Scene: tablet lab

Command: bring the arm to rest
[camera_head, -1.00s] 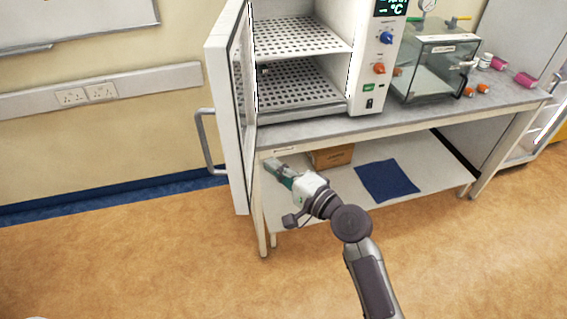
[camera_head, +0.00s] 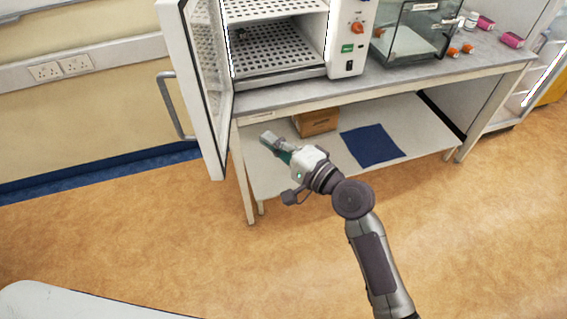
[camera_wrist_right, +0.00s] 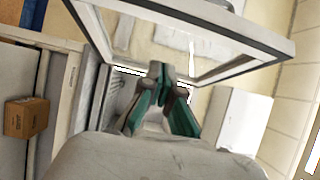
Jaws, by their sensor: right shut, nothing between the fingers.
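My right gripper (camera_head: 270,139) is in front of the bench in the head view, its fingers pointing up and left. It is shut and empty. In the right wrist view its fingertips (camera_wrist_right: 161,72) meet, with the open oven door (camera_wrist_right: 265,42) beyond them. My right arm comes in from the bottom of the head view. My left gripper is not in view.
The oven (camera_head: 347,40) stands on the bench (camera_head: 390,86) with its door (camera_head: 198,85) swung open to the left. The lower shelf (camera_head: 420,118) holds a cardboard box (camera_head: 315,121) and a blue cloth (camera_head: 371,146). A glass chamber (camera_head: 415,35) stands right of the oven. The floor in front is clear.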

